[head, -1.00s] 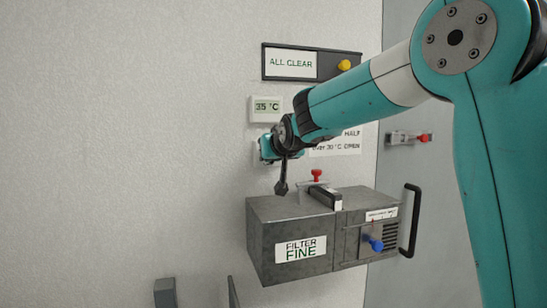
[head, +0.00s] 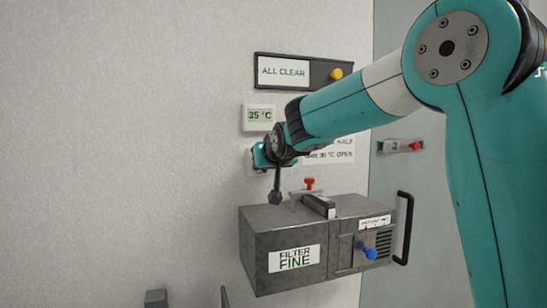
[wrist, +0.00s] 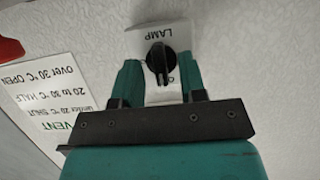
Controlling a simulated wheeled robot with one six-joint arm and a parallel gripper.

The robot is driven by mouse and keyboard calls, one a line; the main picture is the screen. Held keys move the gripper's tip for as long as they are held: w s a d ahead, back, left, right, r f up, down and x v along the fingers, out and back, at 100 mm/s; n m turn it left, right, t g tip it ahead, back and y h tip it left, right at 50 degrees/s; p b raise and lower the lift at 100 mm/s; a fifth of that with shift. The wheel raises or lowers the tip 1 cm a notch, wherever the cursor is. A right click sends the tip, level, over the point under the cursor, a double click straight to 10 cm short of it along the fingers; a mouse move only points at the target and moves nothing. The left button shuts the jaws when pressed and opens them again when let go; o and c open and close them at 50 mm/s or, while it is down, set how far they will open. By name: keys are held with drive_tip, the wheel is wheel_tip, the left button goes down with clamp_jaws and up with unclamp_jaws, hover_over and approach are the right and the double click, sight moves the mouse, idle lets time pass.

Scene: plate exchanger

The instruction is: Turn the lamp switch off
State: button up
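The lamp switch is a black rotary knob (wrist: 159,60) on a white plate (wrist: 163,36) marked LAMP, in the wrist view. The knob's grip runs roughly up and down in that picture. My gripper (wrist: 160,69) is open, with one teal finger on each side of the knob and a gap visible on both sides. In the head view my gripper (head: 260,156) is at the wall below the 35 °C display and hides most of the switch. Whether the fingertips reach past the knob's face is hard to tell.
A grey filter box (head: 295,262) with a handle and blue knob juts out below my gripper. The ALL CLEAR panel (head: 283,71) and the temperature display (head: 258,117) are above. A vent notice (wrist: 48,108) is beside the switch. The wall at left is clear.

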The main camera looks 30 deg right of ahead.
drive_tip(key=p+v, duration=0.1)
drive_tip(key=v, duration=1.6)
drive_tip(key=shift+p, duration=0.4)
drive_tip(key=s+a+f+n+g+y, duration=0.2)
drive_tip(key=s+a+f+g+y, duration=0.15)
drive_tip(key=a+f, duration=0.3)
drive_tip(key=s+a+f+n+g+y, duration=0.25)
drive_tip(key=s+a+f, duration=0.2)
drive_tip(key=f, duration=0.35)
drive_tip(key=s+a+f+n+g, duration=0.2)
drive_tip(key=s+a+f+g, duration=0.1)
drive_tip(key=s, duration=0.4)
drive_tip(key=s+a+f+n+g+y, duration=0.1)
drive_tip(key=s+a+f+n+g, duration=0.2)
drive_tip(key=s, duration=0.4)
drive_tip(key=shift+s+f+g, duration=0.3)
drive_tip(key=shift+f+g, duration=0.3)
drive_tip(key=shift+f, duration=0.1)
